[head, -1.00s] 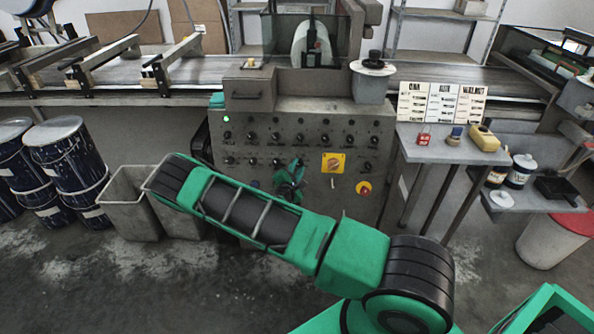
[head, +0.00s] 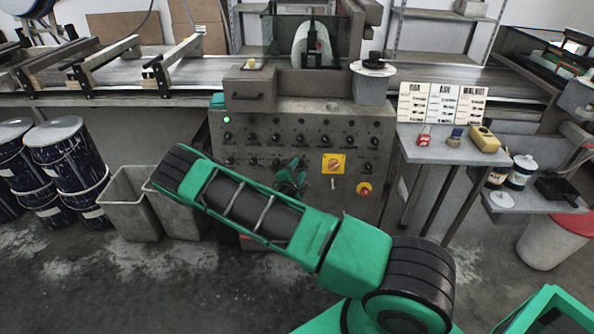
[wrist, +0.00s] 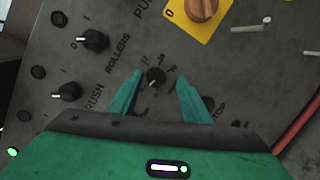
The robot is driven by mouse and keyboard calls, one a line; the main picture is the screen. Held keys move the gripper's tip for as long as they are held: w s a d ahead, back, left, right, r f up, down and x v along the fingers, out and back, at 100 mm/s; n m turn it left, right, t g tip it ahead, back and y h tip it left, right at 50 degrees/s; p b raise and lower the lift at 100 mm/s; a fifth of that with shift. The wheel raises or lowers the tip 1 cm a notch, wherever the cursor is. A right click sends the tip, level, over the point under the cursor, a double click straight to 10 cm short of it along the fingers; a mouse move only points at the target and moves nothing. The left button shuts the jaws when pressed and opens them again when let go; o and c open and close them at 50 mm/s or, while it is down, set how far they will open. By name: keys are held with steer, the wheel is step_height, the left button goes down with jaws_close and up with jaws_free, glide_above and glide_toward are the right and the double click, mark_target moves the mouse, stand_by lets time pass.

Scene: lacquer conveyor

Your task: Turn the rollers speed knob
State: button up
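The grey control panel (head: 290,125) carries rows of black knobs. In the wrist view, a small black knob (wrist: 155,77) with scale marks around it sits beside the printed word ROLLERS. My gripper (wrist: 159,88) is open, with one green finger on each side of this knob. Gaps show between the fingers and the knob; whether they reach its depth is unclear. In the head view my gripper (head: 292,177) is at the panel's lower middle and hides the knob there.
Neighbouring black knobs (wrist: 92,40) lie left of the fingers in the wrist view. An orange rotary switch on a yellow plate (head: 333,163), a small lever (head: 333,183) and a red button (head: 364,188) are to the right. Grey bins (head: 130,205) stand at left.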

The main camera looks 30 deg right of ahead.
steer(key=shift+w+r, duration=0.1)
steer(key=shift+a, duration=0.2)
steer(key=v, duration=1)
steer(key=shift+s, duration=0.3)
steer(key=shift+a, duration=0.1)
